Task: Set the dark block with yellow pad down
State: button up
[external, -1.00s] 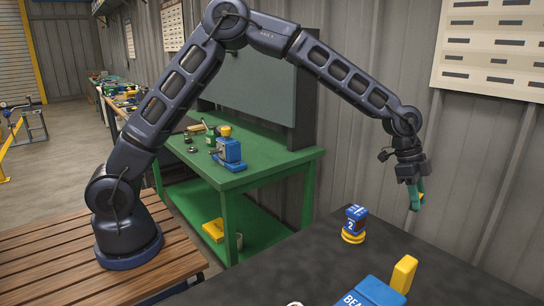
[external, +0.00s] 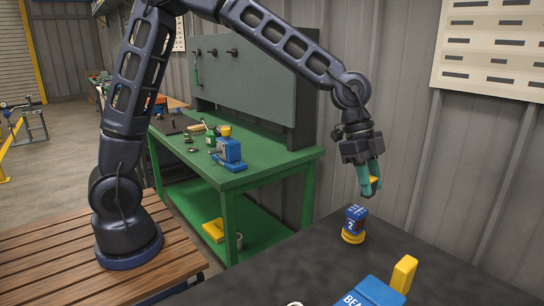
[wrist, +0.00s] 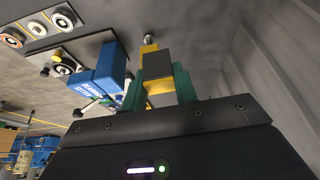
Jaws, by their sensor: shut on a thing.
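My gripper (external: 370,186) has teal fingers and hangs above the dark tabletop (external: 290,268), near its far edge. In the wrist view the fingers (wrist: 160,90) are shut on the dark block with yellow pad (wrist: 156,64). The block is dark in the middle, with yellow at its near part and along one edge. The block appears clear of the tabletop.
A blue piece on a yellow round base (external: 353,237) stands below my gripper. A blue lettered stand (external: 372,293) and an upright yellow block (external: 403,274) are nearer the camera. Round-topped parts (wrist: 62,67) show in the wrist view. A green workbench (external: 262,172) stands behind.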

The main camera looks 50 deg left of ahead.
jog(key=s+a+f, duration=0.2)
jog(key=s+a, duration=0.2)
jog(key=s, duration=0.6)
jog(key=f, duration=2)
jog(key=shift+w+a+f, duration=0.15)
jog(key=shift+w, duration=0.05)
jog(key=shift+f, duration=0.15)
jog(key=o, duration=1)
jog(key=shift+c, duration=0.2)
jog(key=v, duration=1.2)
jog(key=shift+w+a, duration=0.15)
jog(key=shift+a, duration=0.05)
